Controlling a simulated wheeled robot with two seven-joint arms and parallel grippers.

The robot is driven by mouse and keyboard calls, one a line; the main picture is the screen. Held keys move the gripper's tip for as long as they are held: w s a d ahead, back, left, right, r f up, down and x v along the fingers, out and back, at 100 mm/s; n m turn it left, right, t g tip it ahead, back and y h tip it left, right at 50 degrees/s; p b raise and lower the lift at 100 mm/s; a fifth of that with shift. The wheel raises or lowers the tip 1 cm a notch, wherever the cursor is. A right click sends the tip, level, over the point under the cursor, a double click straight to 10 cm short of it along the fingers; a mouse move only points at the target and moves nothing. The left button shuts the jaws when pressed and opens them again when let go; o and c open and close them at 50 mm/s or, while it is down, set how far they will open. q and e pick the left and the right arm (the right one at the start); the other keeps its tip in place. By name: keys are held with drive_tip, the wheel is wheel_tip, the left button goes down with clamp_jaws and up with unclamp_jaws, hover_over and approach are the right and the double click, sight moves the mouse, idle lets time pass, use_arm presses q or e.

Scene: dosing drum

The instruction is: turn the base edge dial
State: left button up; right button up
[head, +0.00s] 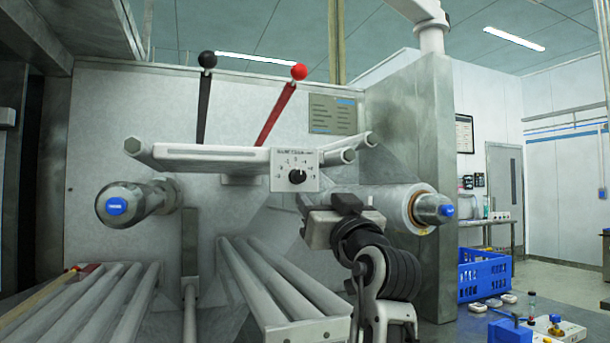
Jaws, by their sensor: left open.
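The black round dial (297,176) sits on a white plate with printed marks around it, at the end of a flat bar on the machine. Its pointer is too small to read surely. My left gripper (322,208) is open, below and slightly right of the dial in the picture, and apart from it. The gripper points away from me, so its fingertips are partly hidden behind its own body. My right gripper is not in view.
A film roll (397,205) on a blue-capped shaft is just right of my gripper. Grey rollers (285,285) lie below. A black-knobbed lever (205,95) and red lever (277,115) rise behind. A blue crate (484,275) stands at right.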

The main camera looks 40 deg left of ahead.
sight(301, 179)
use_arm(q)
drive_tip(key=p+x, duration=0.3)
drive_tip(key=x, duration=0.8)
drive_tip(key=shift+f, duration=0.1)
drive_tip(key=c, duration=1)
